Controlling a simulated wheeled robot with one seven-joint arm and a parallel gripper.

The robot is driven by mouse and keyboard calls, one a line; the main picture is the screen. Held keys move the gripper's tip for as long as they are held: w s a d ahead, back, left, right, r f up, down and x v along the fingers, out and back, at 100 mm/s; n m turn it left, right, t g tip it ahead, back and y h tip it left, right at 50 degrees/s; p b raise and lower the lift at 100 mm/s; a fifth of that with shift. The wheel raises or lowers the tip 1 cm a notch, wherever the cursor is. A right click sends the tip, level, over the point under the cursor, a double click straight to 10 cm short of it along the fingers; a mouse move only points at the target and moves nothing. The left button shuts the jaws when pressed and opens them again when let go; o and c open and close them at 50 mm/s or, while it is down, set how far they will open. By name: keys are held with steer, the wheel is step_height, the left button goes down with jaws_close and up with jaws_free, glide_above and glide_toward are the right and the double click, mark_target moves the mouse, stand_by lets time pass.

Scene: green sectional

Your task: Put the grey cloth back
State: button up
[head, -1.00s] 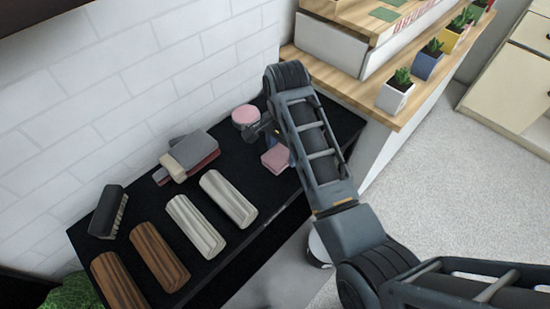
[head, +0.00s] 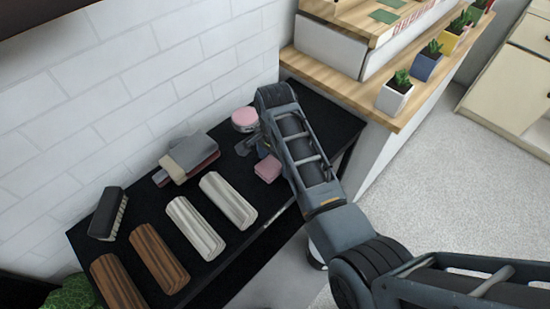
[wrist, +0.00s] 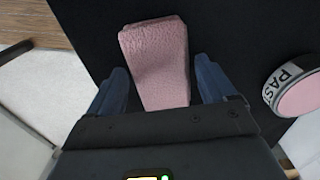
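My gripper (head: 248,143) is over the right part of the black table in the head view. In the wrist view my gripper (wrist: 163,76) is open, with one blue finger on each side of a pink textured block (wrist: 157,62); no firm grip shows. The pink block (head: 268,168) also shows in the head view, lying on the table. A grey flat piece (head: 193,150) lies on a reddish one at the back of the table, away from my gripper. I cannot tell whether it is the grey cloth. Two pale grooved pieces (head: 228,200) lie in front of it.
The black table (head: 262,228) also bears a brush (head: 108,213), two brown grooved pieces (head: 158,258) and a round pink-topped tin (head: 245,119), whose lettered side shows in the wrist view (wrist: 294,90). A wooden ledge with potted plants (head: 396,92) is at the right; a brick wall stands behind.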

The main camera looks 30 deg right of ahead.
mark_target(275, 161)
steer(key=shift+o, duration=0.7)
step_height(275, 161, up, 12)
